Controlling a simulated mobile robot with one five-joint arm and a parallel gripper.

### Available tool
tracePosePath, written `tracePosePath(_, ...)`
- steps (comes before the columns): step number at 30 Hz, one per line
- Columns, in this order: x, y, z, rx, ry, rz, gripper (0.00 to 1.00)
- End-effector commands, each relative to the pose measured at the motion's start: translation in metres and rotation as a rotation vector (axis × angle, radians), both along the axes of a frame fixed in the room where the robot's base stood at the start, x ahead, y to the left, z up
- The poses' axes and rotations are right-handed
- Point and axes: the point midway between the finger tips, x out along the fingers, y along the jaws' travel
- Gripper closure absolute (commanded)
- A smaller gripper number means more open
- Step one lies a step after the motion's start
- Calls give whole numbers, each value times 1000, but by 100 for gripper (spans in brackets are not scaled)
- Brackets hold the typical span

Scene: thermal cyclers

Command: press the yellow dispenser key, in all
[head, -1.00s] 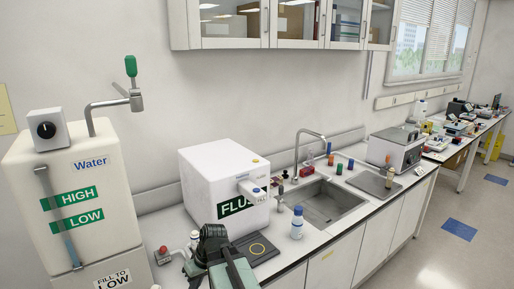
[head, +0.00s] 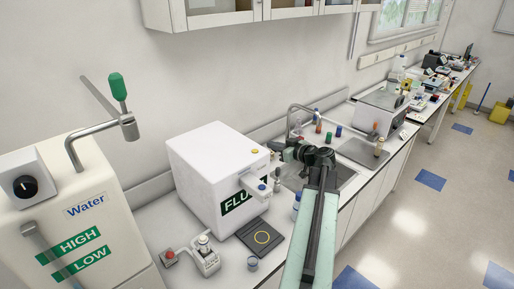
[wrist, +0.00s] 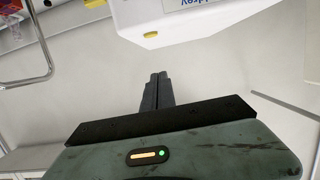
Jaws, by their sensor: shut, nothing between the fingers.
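The white dispenser (head: 205,175) stands on the counter with its green label facing front. The exact gap to the key is hard to judge.
The dispenser's spout (head: 255,184) juts out below my gripper, over a dark pad (head: 260,238). A faucet (head: 305,110) and sink lie behind my wrist. A water tank (head: 70,215) stands left. A small white device (head: 205,255) and a blue-capped jar (head: 252,263) are in front.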

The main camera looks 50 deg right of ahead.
Motion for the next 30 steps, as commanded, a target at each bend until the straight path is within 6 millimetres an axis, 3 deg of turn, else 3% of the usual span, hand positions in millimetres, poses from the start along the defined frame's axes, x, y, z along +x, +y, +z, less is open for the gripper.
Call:
tracePosePath(4, 0, -6, -2, 0, 1, -9, 100)
tracePosePath(7, 10, -10, -7, 0, 1, -12, 100)
tracePosePath(19, 90, -20, -28, 1, 2, -19, 100)
tracePosePath(21, 86, -19, -48, 1, 2, -21, 100)
tracePosePath(24, 85, -19, -59, 1, 2, -22, 100)
tracePosePath(30, 85, -19, -66, 1, 2, -22, 100)
